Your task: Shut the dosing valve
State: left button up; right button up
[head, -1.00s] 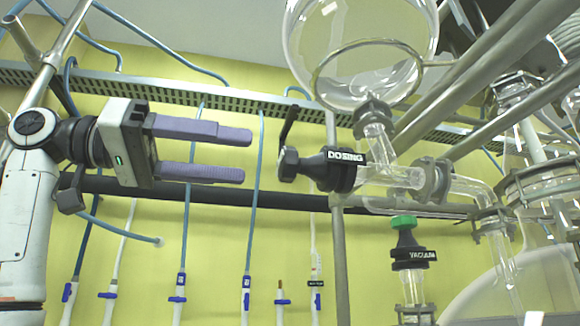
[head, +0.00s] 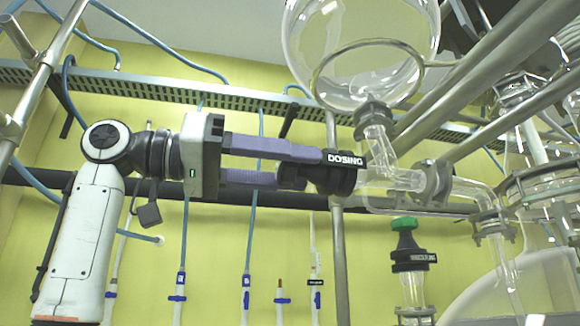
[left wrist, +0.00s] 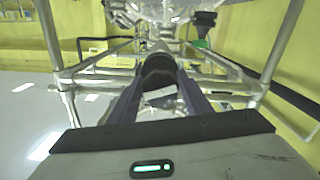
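The dosing valve (head: 345,172) is a black knobbed body with a white DOSING label, lying sideways on the glass tube below a round glass vessel. My left gripper (head: 304,168) reaches it from the left. Its purple fingers lie on either side of the black knob (head: 290,176), one above and one below in the head view, hiding part of it. In the left wrist view the knob (left wrist: 159,68) sits between both fingers of the left gripper (left wrist: 160,88), which appear to touch its sides. My right gripper is not in view.
A green-topped valve (head: 404,224) stands below right. The glass vessel (head: 360,50) hangs above, and a metal post (head: 338,250) runs behind the dosing valve. Slanting metal bars (head: 470,80) cross the upper right. Blue-handled hose taps (head: 246,294) line the yellow wall.

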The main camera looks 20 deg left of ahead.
pick_arm(q)
jog(key=c, duration=0.6)
